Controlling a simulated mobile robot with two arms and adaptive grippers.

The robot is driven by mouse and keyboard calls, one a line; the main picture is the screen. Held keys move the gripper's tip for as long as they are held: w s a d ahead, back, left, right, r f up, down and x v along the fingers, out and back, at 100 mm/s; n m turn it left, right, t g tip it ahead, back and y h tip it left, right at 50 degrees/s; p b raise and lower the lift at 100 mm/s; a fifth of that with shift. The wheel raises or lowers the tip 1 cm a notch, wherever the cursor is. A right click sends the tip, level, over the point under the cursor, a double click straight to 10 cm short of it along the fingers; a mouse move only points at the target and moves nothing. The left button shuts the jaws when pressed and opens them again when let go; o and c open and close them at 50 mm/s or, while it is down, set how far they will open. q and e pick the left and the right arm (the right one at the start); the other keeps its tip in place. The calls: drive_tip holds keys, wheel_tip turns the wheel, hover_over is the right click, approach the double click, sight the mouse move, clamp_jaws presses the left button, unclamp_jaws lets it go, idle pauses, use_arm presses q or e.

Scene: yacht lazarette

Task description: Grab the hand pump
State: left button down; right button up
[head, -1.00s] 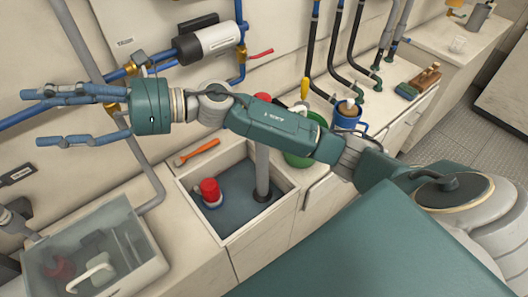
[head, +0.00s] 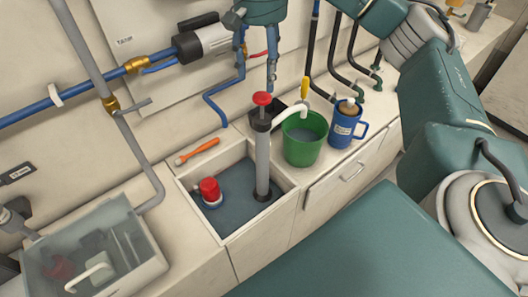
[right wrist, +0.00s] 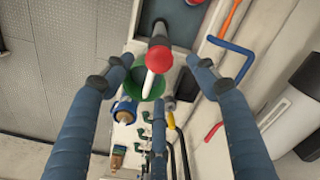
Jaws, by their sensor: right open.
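The hand pump (head: 263,160) stands upright in the sunken basin, a grey tube with a dark head, a red knob on top and a white spout reaching over the green bucket. In the right wrist view its red knob (right wrist: 158,58) shows between my fingers, with the grey tube behind. My right gripper (head: 270,75) is open and points down just above the knob, apart from it as far as I can tell; its fingers also show in the right wrist view (right wrist: 160,65). My left gripper is not in view.
The green bucket (head: 303,151) and blue mug (head: 347,130) stand right of the pump. A red-capped device (head: 210,191) sits in the basin (head: 229,236). A clear bin (head: 140,270) is at the lower left. Pipes and hoses line the wall.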

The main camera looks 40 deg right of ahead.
sight(263, 94)
wheel_tip(263, 94, down, 3)
drive_tip(key=shift+p, duration=0.35)
drive_tip(key=shift+d+f+p, duration=0.1)
drive_tip(key=shift+f+p, duration=0.15)
drive_tip(key=shift+p, duration=0.05)
wheel_tip(263, 94, down, 4)
drive_tip(key=shift+r+p, duration=0.2)
drive_tip(key=shift+p, duration=0.7)
drive_tip(key=shift+w+d+f, duration=0.1)
drive_tip(key=shift+f, duration=0.45)
drive_tip(key=shift+r, duration=0.1)
clamp_jaws()
